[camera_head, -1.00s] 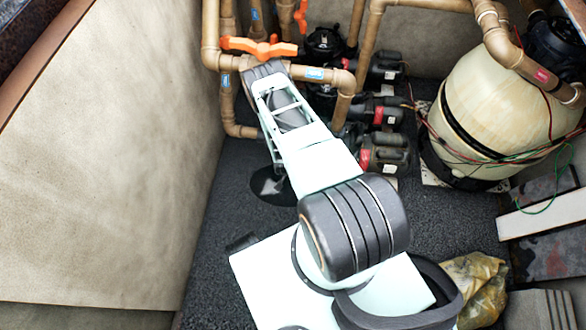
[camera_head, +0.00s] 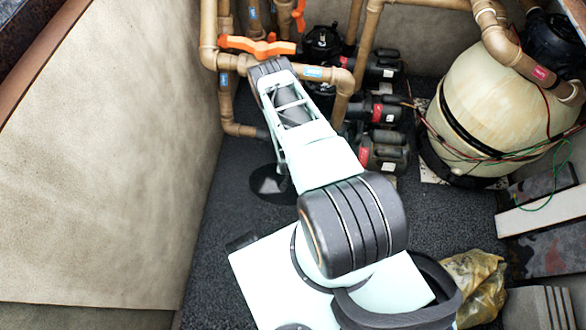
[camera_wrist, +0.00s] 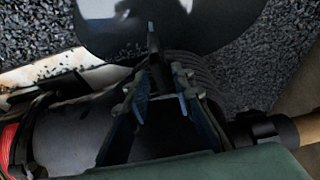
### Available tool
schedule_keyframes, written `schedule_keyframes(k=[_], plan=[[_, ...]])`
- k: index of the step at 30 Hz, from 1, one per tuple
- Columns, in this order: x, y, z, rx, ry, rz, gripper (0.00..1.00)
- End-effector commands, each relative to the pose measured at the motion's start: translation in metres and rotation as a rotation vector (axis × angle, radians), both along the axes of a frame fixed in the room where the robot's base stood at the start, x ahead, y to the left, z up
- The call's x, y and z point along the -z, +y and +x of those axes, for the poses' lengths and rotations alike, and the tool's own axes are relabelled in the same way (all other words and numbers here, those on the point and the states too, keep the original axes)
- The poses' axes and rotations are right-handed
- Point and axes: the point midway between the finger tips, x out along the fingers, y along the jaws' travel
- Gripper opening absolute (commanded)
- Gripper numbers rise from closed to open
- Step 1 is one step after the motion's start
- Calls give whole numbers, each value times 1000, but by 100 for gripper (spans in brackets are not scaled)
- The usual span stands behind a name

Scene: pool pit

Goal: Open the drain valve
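An orange valve handle (camera_head: 258,46) lies roughly level across the tan pipes at the upper left of the head view, just beyond my raised arm. A second orange handle (camera_head: 300,15) stands upright behind it. I cannot tell which is the drain valve. My gripper (camera_wrist: 162,98) shows in the wrist view with its two fingers apart. A dark, thin shape (camera_wrist: 154,48) lies between or beyond the fingertips; I cannot tell what it is. No orange handle shows in the wrist view. In the head view my arm mostly hides the gripper.
Black pumps (camera_head: 385,152) stand right of the pipes. A large cream tank (camera_head: 495,105) stands at the right. A dark disc (camera_head: 268,186) lies on the gravel floor; a beige wall (camera_head: 110,150) rises at left. A crumpled bag (camera_head: 480,285) lies at lower right.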

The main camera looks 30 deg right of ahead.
Motion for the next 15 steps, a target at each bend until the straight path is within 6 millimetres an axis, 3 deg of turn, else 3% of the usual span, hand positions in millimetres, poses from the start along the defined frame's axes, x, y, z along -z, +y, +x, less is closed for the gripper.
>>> schedule_keyframes(k=[10,15], plan=[[-1,0,-1,2,0,0,28],[-13,3,-4,2,0,0,28]])
